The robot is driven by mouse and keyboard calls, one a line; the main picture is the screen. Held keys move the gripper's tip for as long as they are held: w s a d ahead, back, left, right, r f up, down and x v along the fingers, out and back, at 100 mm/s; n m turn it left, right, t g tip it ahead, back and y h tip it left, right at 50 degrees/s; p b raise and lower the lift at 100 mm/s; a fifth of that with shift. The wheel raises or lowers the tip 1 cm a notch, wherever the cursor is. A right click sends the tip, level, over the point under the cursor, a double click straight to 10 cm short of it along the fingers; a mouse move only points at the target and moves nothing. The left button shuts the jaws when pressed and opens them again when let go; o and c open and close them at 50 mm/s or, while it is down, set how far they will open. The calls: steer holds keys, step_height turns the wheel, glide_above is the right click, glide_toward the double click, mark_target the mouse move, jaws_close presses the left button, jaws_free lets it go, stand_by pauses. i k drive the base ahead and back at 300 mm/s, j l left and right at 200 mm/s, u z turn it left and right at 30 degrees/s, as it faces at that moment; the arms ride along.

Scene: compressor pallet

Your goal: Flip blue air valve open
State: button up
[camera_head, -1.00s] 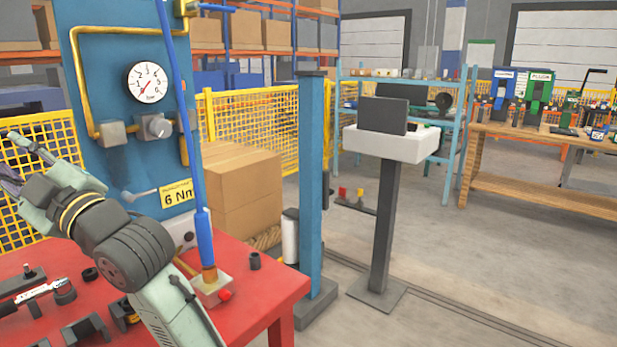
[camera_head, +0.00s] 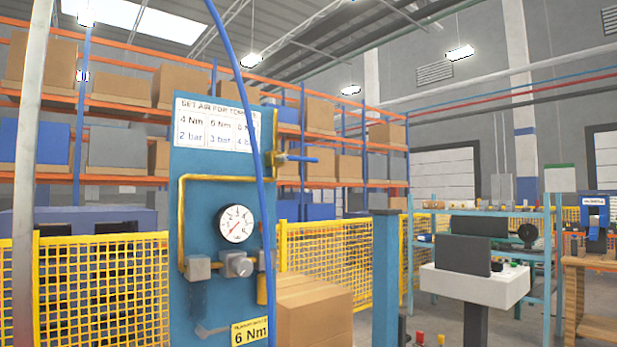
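The air valve (camera_head: 280,159) is a small brass-coloured body at the upper right edge of the blue panel (camera_head: 205,205). Its blue lever (camera_head: 303,159) sticks out level to the right, past the panel's edge. A yellow pipe (camera_head: 215,179) runs across the panel towards the valve side. A blue hose (camera_head: 250,110) hangs down just left of the valve. The round gauge (camera_head: 237,224) has its needle pointing to the lower left. My gripper is not in view.
A chart (camera_head: 217,124) pairs torques with pressures. A "6 Nm" sign (camera_head: 250,331) is at the panel's bottom. A blue post (camera_head: 385,270) stands to the right, with a white pedestal box (camera_head: 475,285) beyond. Yellow mesh fence (camera_head: 100,285) stands behind. The space right of the lever looks open.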

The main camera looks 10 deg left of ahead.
mark_target(283, 157)
steer(key=i+l+z, duration=0.15)
steer(key=i+l, duration=0.6)
steer(key=i+j+z, duration=0.1)
steer(key=i, duration=0.35)
steer(key=i+j+z, duration=0.1)
steer(key=i, duration=0.35)
steer(key=j, duration=0.35)
steer(key=k, duration=0.05)
